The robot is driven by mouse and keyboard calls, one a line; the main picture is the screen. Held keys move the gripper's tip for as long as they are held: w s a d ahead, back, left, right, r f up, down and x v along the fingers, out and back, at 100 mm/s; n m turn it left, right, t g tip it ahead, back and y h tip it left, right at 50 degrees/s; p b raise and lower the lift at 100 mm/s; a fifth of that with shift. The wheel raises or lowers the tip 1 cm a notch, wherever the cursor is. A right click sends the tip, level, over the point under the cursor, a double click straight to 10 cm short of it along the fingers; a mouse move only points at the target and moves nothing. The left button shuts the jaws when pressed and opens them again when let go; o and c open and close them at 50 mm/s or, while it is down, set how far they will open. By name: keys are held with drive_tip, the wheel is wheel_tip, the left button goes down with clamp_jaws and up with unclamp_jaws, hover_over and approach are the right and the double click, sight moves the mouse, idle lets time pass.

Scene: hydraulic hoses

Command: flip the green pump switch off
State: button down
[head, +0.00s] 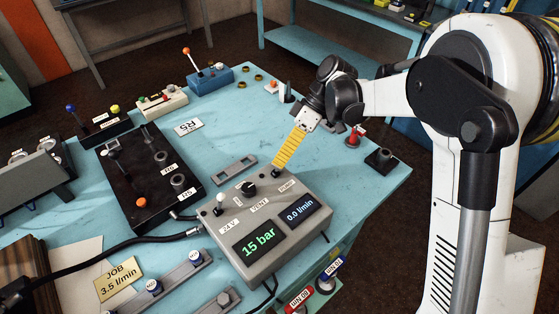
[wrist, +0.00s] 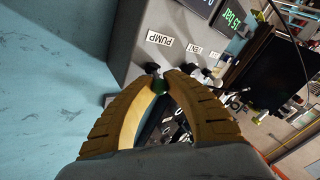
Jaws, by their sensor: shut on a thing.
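The grey control box (head: 243,262) stands on the blue table and reads 15 bar and 0.0 l/min. It carries a white-tipped 24 V switch (head: 219,201), a black VENT knob (head: 248,188) and a PUMP label (head: 287,186). My gripper (head: 277,170) reaches down with its yellow fingers at the box's back right corner, by that label. In the wrist view my gripper (wrist: 165,78) is shut on the green pump switch (wrist: 158,87) next to the PUMP label (wrist: 160,43). In the head view the fingers hide the switch's green part, and its lean is unclear.
A black valve block (head: 150,170) with hose ends lies left of the box. A black hose (head: 120,243) runs to the box. A red-topped fitting (head: 355,136) and a dark post (head: 381,158) stand at the right. The table right of the box is clear.

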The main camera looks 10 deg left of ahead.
idle(0.3)
drive_tip(key=c, duration=1.3)
unclamp_jaws()
drive_tip(key=v, duration=1.2)
drive_tip(key=shift+r, duration=0.1)
